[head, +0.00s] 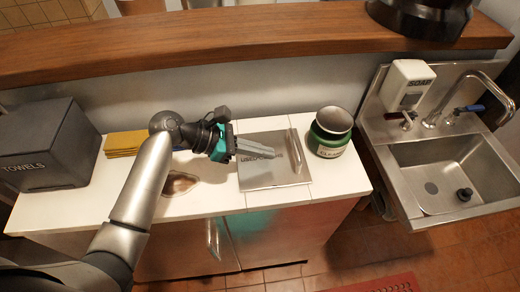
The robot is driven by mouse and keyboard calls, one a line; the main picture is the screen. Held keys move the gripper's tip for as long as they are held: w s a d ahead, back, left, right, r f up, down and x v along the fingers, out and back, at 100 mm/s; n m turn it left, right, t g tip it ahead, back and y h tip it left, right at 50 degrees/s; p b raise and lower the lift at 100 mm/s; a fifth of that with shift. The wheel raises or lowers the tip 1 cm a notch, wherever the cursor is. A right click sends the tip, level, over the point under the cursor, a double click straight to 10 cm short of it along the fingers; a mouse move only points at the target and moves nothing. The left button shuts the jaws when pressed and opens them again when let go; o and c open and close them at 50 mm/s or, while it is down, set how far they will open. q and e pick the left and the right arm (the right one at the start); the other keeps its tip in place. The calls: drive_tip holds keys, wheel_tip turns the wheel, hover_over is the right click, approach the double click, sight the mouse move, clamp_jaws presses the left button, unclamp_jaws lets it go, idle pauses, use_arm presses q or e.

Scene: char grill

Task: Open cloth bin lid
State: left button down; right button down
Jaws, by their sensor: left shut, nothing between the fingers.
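The cloth bin lid (262,178) is a square steel plate set in the white counter, with dark lettering that reads as used cloths. It lies flat and looks closed. A pale upright bar, seemingly its handle (295,150), is near its right edge. My left gripper (270,153) reaches in from the left, with its fingers shut and empty. The fingers are over the lid and cover part of the lettering; the tips point right, a little short of the handle. I cannot tell how high they are above the lid. My right gripper is not in view.
A green jar with a metal bowl-like top (329,134) stands right of the lid. A dark towels box (45,145), folded yellow cloths (124,143) and a stained cloth (179,184) are to the left. A wooden shelf (240,40) runs behind; a steel sink (450,170) is at right.

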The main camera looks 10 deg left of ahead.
sight(283, 164)
use_arm(q)
drive_tip(key=b+x, duration=0.1)
drive_tip(key=x, duration=0.5)
drive_tip(key=shift+d, duration=0.1)
drive_tip(key=shift+r, duration=0.1)
drive_tip(key=shift+r+h, duration=0.25)
drive_tip(key=shift+h, duration=0.15)
